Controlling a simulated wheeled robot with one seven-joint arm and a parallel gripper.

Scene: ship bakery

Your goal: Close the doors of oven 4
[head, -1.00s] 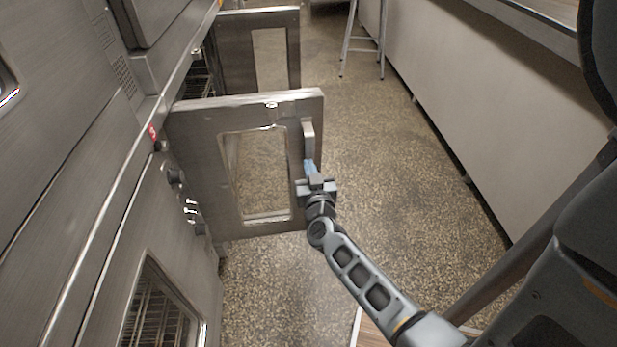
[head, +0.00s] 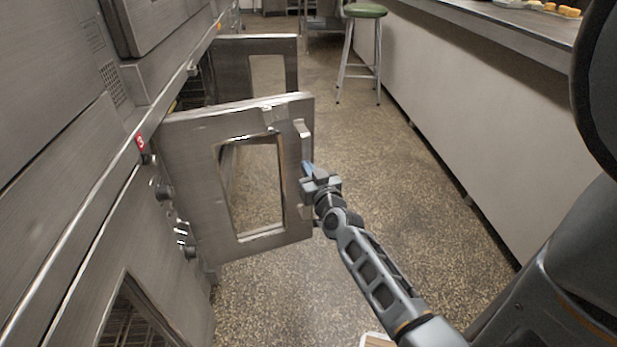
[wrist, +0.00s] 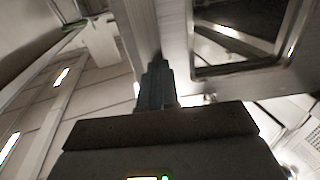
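The nearer open oven door (head: 200,165) is a steel panel with a rectangular window and a vertical handle (head: 302,130) near its free edge. It stands out from the oven front into the aisle. A second open door (head: 233,68) stands farther back. My gripper (head: 308,170) is at the free edge of the nearer door, beside the handle. In the wrist view its fingers (wrist: 155,85) are together with nothing visible between them, close to the steel door edge (wrist: 175,35). I cannot tell whether they touch the door.
The steel oven front (head: 60,190) runs along the left, with a red number tag (head: 141,142), seemingly 3, and knobs (head: 164,192) beside the nearer door. A long counter (head: 440,90) bounds the aisle on the right. A green-topped stool (head: 365,11) stands farther back. Speckled floor between is clear.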

